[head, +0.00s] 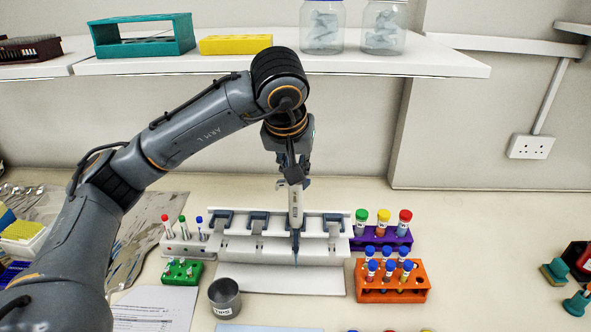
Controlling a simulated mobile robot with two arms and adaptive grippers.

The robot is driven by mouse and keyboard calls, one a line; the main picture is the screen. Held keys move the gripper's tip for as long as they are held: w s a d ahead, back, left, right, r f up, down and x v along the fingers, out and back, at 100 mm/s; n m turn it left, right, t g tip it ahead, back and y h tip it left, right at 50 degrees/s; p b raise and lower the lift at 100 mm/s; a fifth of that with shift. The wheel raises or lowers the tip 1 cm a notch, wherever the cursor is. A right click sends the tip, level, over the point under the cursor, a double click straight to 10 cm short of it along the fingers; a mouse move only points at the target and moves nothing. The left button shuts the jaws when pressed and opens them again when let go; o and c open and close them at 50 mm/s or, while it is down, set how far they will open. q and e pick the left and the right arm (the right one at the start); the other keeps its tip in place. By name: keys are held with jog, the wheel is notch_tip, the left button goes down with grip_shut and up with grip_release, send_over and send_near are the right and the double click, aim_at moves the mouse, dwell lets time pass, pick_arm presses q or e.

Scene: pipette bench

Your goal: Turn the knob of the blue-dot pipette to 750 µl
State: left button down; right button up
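A light-coloured pipette (295,207) stands upright at the white stand (330,243), with its dark lower end in front of the stand. Its top and knob are hidden behind my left gripper, and I cannot make out a blue dot or a volume reading. My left gripper (293,180) points down at the upper end of the pipette, directly above the stand. I cannot tell whether its fingers are closed on the pipette or only around it. My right gripper is not in view.
A purple rack (390,240) and an orange rack (362,292) with capped tubes stand right of the stand. A small green rack (182,280), a grey cup (224,294) and papers (150,312) lie left. A shelf (440,66) runs above.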

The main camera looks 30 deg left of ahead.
pick_arm(q)
jog(key=shift+a+m+h, duration=0.1)
jog(key=shift+m+h, duration=0.2)
jog(key=shift+m, duration=0.3)
